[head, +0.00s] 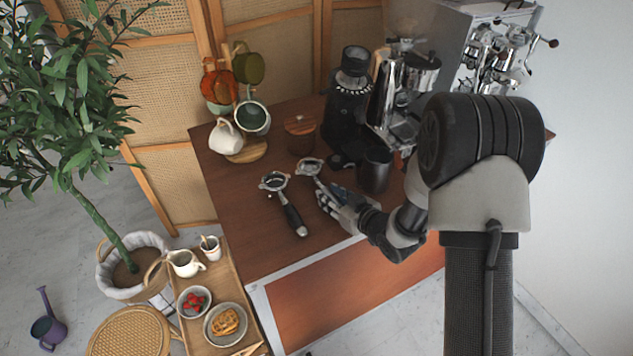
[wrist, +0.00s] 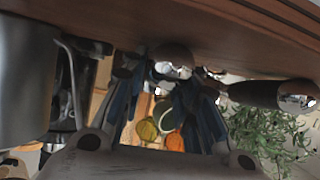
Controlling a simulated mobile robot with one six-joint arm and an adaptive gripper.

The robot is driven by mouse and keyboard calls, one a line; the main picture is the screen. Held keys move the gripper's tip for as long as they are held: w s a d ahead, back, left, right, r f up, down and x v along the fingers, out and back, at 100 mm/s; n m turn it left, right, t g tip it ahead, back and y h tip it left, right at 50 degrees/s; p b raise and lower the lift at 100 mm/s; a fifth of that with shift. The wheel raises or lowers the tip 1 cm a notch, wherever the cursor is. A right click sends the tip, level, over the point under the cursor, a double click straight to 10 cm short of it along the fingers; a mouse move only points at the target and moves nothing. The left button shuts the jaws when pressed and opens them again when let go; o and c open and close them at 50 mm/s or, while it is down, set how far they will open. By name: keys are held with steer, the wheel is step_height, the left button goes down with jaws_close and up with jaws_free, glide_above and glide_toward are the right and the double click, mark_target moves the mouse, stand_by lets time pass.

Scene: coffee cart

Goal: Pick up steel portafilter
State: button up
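Two portafilters with steel heads lie on the dark wooden counter (head: 240,235). The left portafilter (head: 275,182) has a black handle with a steel end pointing to the counter's front edge; that handle (wrist: 265,95) is at the right in the wrist view. The other portafilter (head: 310,168) lies just right of it, its handle mostly hidden by my gripper (head: 328,199). In the wrist view, my gripper's fingers (wrist: 168,95) stand apart, with a rounded, shiny handle end (wrist: 171,58) between them. I see gaps beside it; contact farther in is hidden.
A dark cup (head: 375,170) stands close right of my gripper, with a black grinder (head: 348,105) and steel coffee machine (head: 405,90) behind. A mug tree with a white mug (head: 225,137) is at back left. The counter's front left is clear.

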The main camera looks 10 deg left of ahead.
jaws_close()
steer(key=shift+r, duration=0.15)
stand_by(0.4)
